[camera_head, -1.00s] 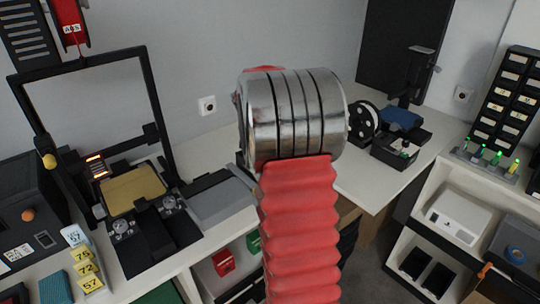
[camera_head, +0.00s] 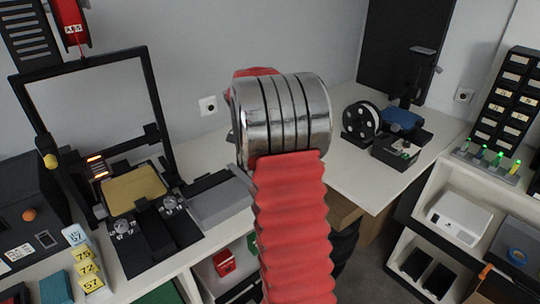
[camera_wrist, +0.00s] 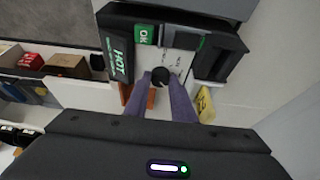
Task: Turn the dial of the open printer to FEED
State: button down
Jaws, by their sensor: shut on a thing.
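In the wrist view my gripper (camera_wrist: 160,82) has its two purple fingers closed on a round black dial (camera_wrist: 161,73). The dial sits on a pale panel with small markings that I cannot read. Dark housings flank the panel, with a HOT label (camera_wrist: 118,59) at left and a green OK label (camera_wrist: 143,34) above. In the head view my arm hides the gripper and this dial. An open-frame black printer (camera_head: 88,64) with a yellow bed (camera_head: 135,187) stands at left, with silver dials (camera_head: 123,227) at its front. I cannot tell which machine the held dial belongs to.
A grey box (camera_head: 215,202) lies beside the open-frame printer. A spool (camera_head: 361,121) and a small black box (camera_head: 395,153) stand on the back right bench. A white device (camera_head: 460,215) sits on the right shelf. Numbered yellow tags (camera_head: 88,268) stand at front left.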

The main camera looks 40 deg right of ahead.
jog(key=c, duration=1.5)
grip_release()
jog(key=v, duration=1.3)
jog(key=shift+w+a+r, duration=0.1)
jog(key=shift+r, duration=0.25)
